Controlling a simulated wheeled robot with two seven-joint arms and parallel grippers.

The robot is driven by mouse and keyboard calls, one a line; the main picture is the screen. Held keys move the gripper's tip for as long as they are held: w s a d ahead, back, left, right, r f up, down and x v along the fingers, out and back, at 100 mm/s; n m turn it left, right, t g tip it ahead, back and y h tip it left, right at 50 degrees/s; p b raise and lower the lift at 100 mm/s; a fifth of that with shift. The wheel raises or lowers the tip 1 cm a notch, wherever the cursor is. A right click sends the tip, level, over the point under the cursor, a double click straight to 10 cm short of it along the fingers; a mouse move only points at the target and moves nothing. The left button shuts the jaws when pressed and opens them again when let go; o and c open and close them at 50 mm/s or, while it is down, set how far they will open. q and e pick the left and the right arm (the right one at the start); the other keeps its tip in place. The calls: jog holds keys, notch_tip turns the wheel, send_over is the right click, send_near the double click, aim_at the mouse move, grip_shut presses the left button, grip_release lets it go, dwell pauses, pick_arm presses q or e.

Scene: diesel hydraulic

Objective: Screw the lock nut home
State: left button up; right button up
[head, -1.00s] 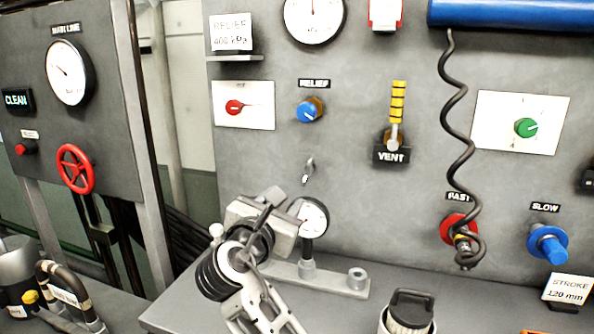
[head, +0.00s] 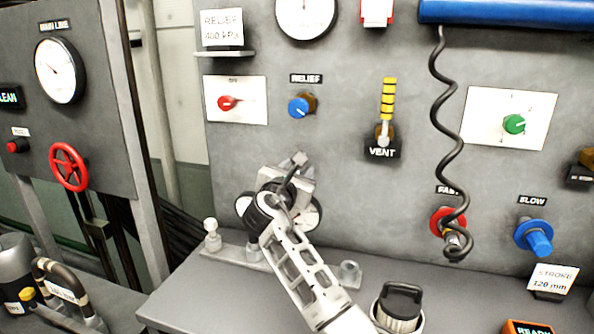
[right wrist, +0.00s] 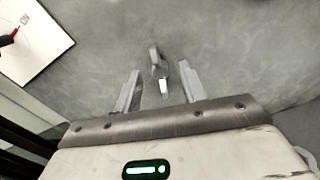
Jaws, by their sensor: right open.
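A small grey metal fitting (right wrist: 155,62) with a lever-like end and a bright tip stands out from the grey panel in the right wrist view. It may be the lock nut; its thread is too small to make out. My right gripper (right wrist: 160,88) is open, with one finger on each side of the fitting; I cannot tell whether either touches it. In the head view my right gripper (head: 299,160) is against the panel below the blue RELIEF knob (head: 300,106) and hides the fitting. A brass-coloured part shows behind that knob. My left gripper is not in view.
A black-handled canister (head: 398,308) stands to the right. The yellow-striped VENT lever (head: 387,100) and coiled black cord (head: 447,110) are farther right on the panel.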

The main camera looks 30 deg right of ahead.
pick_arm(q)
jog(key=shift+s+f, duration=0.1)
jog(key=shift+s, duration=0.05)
pick_arm(e)
grip_shut()
pick_arm(q)
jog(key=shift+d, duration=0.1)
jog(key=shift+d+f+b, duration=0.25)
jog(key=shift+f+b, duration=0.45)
jog(key=shift+b, duration=0.8)
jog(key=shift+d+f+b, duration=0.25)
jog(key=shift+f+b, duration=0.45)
jog(key=shift+b, duration=0.75)
pick_arm(e)
jog(key=shift+f+m, duration=0.2)
jog(key=shift+m, duration=7.2)
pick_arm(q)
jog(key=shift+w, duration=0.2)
